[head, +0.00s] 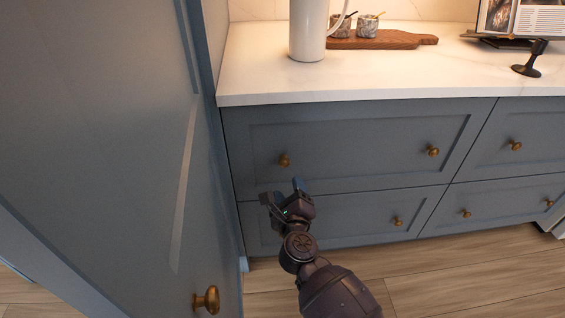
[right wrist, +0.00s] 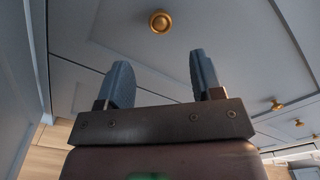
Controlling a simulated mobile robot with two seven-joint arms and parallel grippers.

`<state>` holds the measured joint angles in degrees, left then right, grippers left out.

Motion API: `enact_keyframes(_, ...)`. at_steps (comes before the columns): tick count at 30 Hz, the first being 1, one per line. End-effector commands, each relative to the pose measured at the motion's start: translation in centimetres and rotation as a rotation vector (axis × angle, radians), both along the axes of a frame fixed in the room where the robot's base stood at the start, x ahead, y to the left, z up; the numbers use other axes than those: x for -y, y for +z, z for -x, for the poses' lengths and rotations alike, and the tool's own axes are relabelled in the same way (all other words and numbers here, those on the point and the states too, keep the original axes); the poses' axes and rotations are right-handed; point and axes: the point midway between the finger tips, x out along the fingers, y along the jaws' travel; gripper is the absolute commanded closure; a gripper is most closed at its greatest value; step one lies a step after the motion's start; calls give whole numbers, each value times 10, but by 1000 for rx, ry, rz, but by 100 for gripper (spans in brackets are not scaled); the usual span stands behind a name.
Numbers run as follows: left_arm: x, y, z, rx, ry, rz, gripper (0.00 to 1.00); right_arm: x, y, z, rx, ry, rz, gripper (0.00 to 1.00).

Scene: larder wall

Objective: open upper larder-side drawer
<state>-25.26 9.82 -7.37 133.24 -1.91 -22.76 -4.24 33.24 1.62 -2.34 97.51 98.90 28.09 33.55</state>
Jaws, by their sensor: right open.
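The upper larder-side drawer (head: 352,147) is a blue-grey front under the counter, beside the tall larder door. It looks closed. It has two brass knobs, a left knob (head: 284,160) and a right knob (head: 433,151). My right gripper (head: 283,190) is open and empty, just below the left knob in the head view. In the right wrist view a brass knob (right wrist: 160,21) stands beyond the two blue fingers (right wrist: 160,75), roughly centred between them and apart from them. My left gripper is not in view.
The tall larder door (head: 110,130) with a brass knob (head: 207,300) stands close on the left. A lower drawer (head: 350,217) is underneath. The white counter (head: 390,78) holds a white jug (head: 308,30) and a wooden board (head: 385,39). The floor in front is clear.

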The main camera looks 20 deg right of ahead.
Motion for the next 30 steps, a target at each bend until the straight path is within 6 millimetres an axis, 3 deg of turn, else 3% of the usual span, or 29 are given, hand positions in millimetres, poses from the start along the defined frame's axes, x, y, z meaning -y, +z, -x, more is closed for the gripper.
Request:
enact_keyframes(11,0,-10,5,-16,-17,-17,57,16,-2,-54,-2,1,6,40)
enact_keyframes(18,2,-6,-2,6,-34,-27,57,24,-3,-83,-2,2,6,40)
enact_keyframes(30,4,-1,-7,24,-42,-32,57,29,1,-97,1,1,5,40)
